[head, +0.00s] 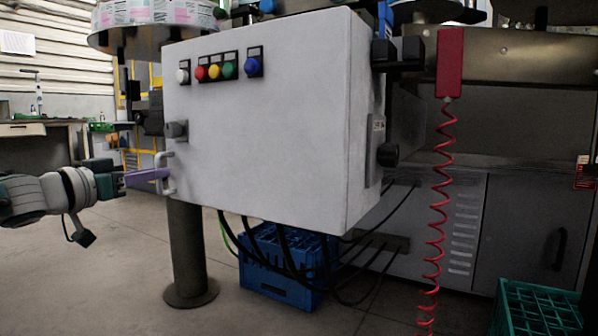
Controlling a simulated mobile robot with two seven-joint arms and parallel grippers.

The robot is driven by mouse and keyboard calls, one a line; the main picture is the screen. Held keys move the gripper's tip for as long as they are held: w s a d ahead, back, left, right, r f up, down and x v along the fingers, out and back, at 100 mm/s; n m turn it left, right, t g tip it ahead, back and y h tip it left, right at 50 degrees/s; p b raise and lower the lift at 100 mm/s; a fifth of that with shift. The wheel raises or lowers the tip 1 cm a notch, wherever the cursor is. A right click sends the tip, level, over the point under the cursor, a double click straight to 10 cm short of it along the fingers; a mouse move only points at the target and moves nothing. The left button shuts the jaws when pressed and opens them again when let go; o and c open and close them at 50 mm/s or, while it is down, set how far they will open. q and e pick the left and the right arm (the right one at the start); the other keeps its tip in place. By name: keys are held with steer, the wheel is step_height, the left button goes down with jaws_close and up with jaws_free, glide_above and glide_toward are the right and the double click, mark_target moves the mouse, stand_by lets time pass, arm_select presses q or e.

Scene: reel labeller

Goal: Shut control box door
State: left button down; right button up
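The grey control box (365,110) stands in the middle on a dark post. Its front door (270,140) carries a row of coloured buttons near the top and looks close to flush with the box; I cannot tell whether a small gap remains on the left side. A pale bar handle (171,185) sits on the door's left edge, below a round grey knob. My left gripper (148,175) comes in from the left, its purple fingers level with the handle and at or touching it. The fingers overlap in this view, so their opening is unclear. My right gripper is out of view.
A blue crate (275,285) stands on the floor under the box, with black cables hanging in front. A red coiled cord (436,230) hangs at the right. A green crate (540,310) is at the lower right. The floor at the lower left is clear.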

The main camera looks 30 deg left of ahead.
arm_select(q)
steer(key=shift+a+f+y, duration=0.3)
steer(key=shift+a, duration=0.05)
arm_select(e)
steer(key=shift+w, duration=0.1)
arm_select(q)
steer(key=c, duration=1.3)
jaws_free()
steer(key=o, duration=0.3)
steer(key=shift+w+a+r, duration=0.2)
steer(key=shift+a+r, duration=0.1)
steer(key=shift+a, duration=0.05)
steer(key=shift+o, duration=0.6)
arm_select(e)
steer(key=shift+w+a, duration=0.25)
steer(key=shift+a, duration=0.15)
arm_select(q)
steer(key=shift+d+r, duration=0.1)
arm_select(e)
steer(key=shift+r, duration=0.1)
